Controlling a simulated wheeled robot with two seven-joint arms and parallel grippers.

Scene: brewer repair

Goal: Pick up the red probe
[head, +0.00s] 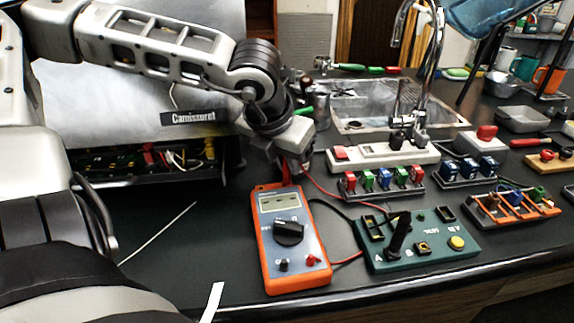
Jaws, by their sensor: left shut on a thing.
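My left gripper (296,163) is just behind the top end of the multimeter, pointing down with its fingers close together. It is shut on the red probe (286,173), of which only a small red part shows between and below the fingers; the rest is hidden. A red lead runs from near the gripper toward the green test board. The orange multimeter (266,235) with a blue-grey face and black dial lies in front of the gripper. A black probe (398,236) stands tilted in the green test board (440,258). My right gripper is not in view.
The opened brewer (205,95) stands at the left with wiring in its lower bay. Racks of coloured parts (383,180) and a white power strip (382,156) lie right of the gripper. A sink (355,95) with a tap is behind. The dark counter left of the multimeter is mostly clear.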

